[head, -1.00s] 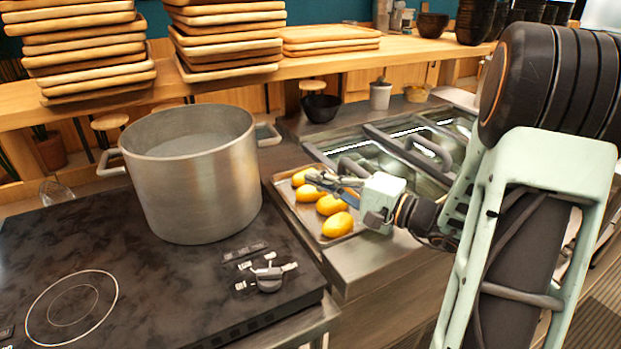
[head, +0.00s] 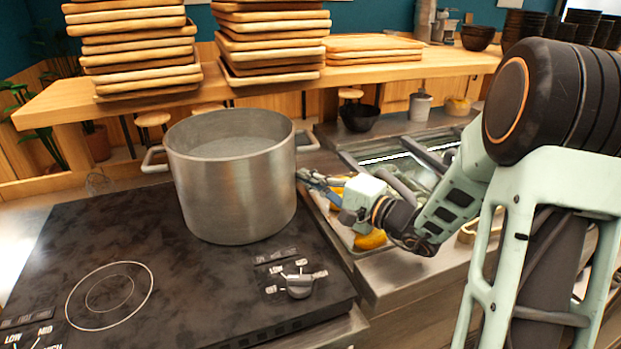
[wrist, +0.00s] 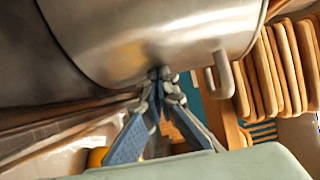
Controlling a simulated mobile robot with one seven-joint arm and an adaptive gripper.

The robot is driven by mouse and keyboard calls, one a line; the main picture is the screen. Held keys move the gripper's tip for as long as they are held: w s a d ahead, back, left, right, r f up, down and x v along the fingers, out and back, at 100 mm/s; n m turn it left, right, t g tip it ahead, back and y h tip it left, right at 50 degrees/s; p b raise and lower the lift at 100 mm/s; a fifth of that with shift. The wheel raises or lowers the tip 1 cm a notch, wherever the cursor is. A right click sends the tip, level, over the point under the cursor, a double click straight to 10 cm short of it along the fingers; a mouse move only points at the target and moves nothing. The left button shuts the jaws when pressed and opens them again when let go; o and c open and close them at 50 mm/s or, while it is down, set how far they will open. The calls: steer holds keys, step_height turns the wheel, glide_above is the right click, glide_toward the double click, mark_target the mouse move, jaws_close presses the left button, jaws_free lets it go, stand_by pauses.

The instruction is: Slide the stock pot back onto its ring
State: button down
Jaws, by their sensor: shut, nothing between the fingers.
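The large steel stock pot (head: 235,190) stands upright on the right rear part of the black cooktop (head: 180,290). Its two side handles point left and right. It fills the upper part of the wrist view (wrist: 150,40). A pale ring (head: 109,290) is bare at the cooktop's front left; any ring under or behind the pot is hidden. My gripper (head: 302,175) is shut and empty at the pot's right side, below the right handle. In the wrist view its fingertips (wrist: 163,75) are at the pot's wall, seemingly touching it.
A tray of yellow fruit (head: 368,240) lies under my gripper, right of the cooktop. A control knob (head: 299,285) is at the cooktop's front right. Stacked wooden trays (head: 270,45) stand on the shelf behind. The cooktop left of the pot is clear.

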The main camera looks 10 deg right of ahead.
steer(key=shift+s+a+b, duration=0.1)
steer(key=shift+a+b, duration=0.8)
steer(key=shift+b, duration=0.1)
steer(key=shift+a, duration=0.7)
steer(key=shift+d, duration=0.1)
